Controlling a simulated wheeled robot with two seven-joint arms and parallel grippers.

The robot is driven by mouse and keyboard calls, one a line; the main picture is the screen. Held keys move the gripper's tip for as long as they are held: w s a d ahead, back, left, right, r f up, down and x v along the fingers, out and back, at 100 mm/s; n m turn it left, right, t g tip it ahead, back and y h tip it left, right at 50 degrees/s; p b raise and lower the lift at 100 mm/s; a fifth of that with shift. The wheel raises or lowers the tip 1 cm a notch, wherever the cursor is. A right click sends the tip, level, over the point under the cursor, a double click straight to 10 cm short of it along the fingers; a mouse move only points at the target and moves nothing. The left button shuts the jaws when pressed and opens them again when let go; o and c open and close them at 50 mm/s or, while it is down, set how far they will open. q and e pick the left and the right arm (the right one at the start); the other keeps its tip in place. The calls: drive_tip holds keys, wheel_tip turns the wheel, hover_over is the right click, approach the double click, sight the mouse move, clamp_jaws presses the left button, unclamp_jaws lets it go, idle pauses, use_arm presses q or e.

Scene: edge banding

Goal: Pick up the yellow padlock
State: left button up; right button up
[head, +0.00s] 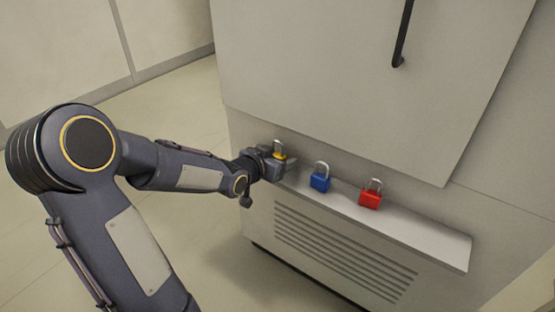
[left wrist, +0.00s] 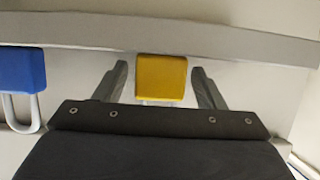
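The yellow padlock (head: 279,153) stands at the left end of a narrow ledge on the cabinet front, its shackle upward in the head view. My left gripper (head: 275,164) is right at it. In the left wrist view the yellow padlock (left wrist: 161,77) lies between the two fingers of my left gripper (left wrist: 161,85), with a visible gap on each side. The fingers are apart and do not appear to touch it. Part of its shackle is hidden behind the dark gripper body. My right gripper is in neither view.
A blue padlock (head: 320,177) stands on the ledge (head: 430,236) just right of the yellow one, and also shows in the left wrist view (left wrist: 22,70). A red padlock (head: 371,194) stands further right. The cabinet panel (head: 350,80) with a dark handle rises behind. Open floor lies left.

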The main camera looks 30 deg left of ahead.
use_arm(q)
drive_tip(key=c, duration=0.9)
drive_tip(key=shift+c, duration=0.2)
drive_tip(key=shift+r+p, duration=0.35)
drive_tip(key=shift+r, duration=0.3)
wheel_tip(320, 180, up, 3)
drive_tip(key=shift+f+p, duration=0.2)
drive_tip(key=shift+p, duration=0.45)
drive_tip(key=s+d+r, duration=0.9)
drive_tip(key=d, duration=0.1)
drive_tip(key=shift+s+d, duration=0.15)
drive_tip(key=shift+d, duration=0.15)
